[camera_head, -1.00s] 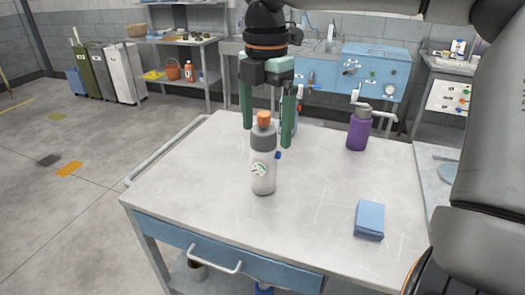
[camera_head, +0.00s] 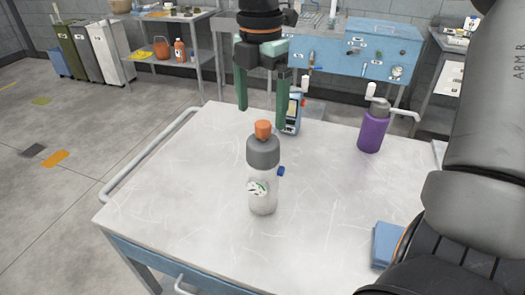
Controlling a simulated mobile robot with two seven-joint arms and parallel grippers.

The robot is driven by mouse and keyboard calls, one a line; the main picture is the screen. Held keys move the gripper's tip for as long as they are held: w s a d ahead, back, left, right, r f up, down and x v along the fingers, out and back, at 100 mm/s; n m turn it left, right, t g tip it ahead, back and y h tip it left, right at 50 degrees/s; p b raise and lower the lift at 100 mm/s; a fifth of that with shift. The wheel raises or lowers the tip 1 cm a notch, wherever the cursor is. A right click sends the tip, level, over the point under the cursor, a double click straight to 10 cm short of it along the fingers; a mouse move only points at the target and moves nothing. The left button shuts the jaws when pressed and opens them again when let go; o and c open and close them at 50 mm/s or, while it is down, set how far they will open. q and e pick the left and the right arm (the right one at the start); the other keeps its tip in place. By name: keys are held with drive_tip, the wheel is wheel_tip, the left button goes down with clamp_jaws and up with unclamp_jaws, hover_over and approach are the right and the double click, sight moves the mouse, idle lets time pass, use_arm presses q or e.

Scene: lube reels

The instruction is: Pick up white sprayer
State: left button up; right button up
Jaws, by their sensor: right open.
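The white sprayer (camera_head: 263,195) stands upright near the middle of the table (camera_head: 190,190). It has a pale body with a label, a grey shoulder, an orange top and a small blue part on its right side. My right gripper (camera_head: 262,114) hangs above and apparently behind the sprayer, fingers down. Its two green fingers are open with nothing visible between them. My left gripper is not in view.
A purple bottle (camera_head: 373,128) with a spout stands at the back right. A small blue device (camera_head: 293,114) stands behind the right finger. A blue block (camera_head: 386,243) at the lower right is partly hidden by my arm. The table's left side is clear.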

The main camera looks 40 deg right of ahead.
sight(261, 125)
wheel_tip(261, 125, down, 5)
drive_tip(key=shift+r, duration=0.1)
drive_tip(key=shift+d+f+p, duration=0.2)
drive_tip(key=shift+f+p, duration=0.3)
drive_tip(key=shift+f, duration=2.15)
drive_tip(key=shift+r, duration=0.1)
clamp_jaws()
